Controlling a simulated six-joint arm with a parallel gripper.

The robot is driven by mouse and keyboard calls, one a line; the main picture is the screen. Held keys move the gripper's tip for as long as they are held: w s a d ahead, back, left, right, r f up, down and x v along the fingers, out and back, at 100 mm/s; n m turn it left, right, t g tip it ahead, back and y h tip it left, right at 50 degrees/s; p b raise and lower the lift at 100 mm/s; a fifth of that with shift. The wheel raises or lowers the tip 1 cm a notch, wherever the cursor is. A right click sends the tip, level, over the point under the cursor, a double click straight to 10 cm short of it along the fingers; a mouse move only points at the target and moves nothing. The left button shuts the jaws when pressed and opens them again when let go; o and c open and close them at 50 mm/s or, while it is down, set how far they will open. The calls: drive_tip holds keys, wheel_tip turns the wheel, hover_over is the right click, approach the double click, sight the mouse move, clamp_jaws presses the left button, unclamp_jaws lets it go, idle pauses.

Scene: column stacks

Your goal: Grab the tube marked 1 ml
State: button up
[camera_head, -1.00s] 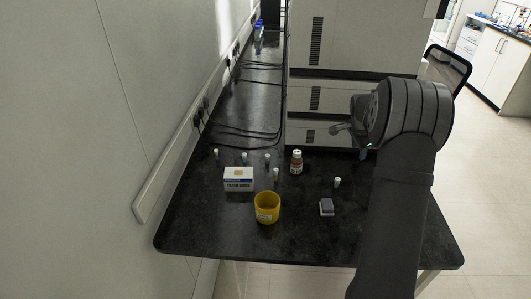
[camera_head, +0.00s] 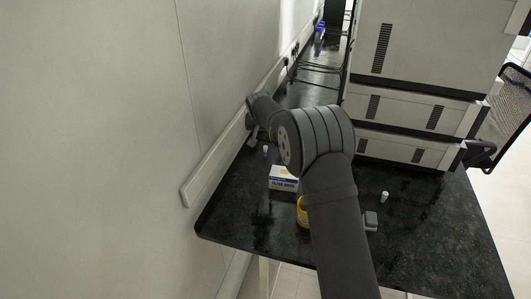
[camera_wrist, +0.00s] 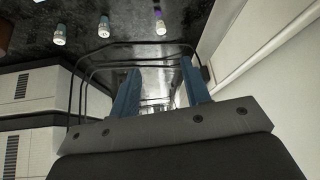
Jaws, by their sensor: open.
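Several small capped tubes stand on the black table; no volume marking can be read, so I cannot tell which is the 1 ml one. In the wrist view, one tube (camera_wrist: 160,24) with a purple patch stands at top centre, a second tube (camera_wrist: 103,29) with a white top left of it, and a third tube (camera_wrist: 60,36) farther left. My gripper (camera_wrist: 160,66) is open and empty, its blue fingers apart and clear of the tubes. In the head view, one tube (camera_head: 265,150) shows near the wall and another (camera_head: 385,196) right of my arm; my arm hides the others.
A white filter box (camera_head: 283,180) and a yellow cup (camera_head: 302,214), partly hidden, stand left of my arm. A small grey block (camera_head: 371,220) is right of it.

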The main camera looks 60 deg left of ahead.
approach(265, 147)
drive_tip(key=w+x, duration=0.1)
drive_tip(key=x, duration=0.3)
drive_tip(key=shift+s+x, duration=0.15)
drive_tip(key=shift+x, duration=1)
drive_tip(key=shift+s+x, duration=0.2)
drive_tip(key=shift+x, duration=0.9)
drive_tip(key=shift+a+f, duration=0.1)
clamp_jaws()
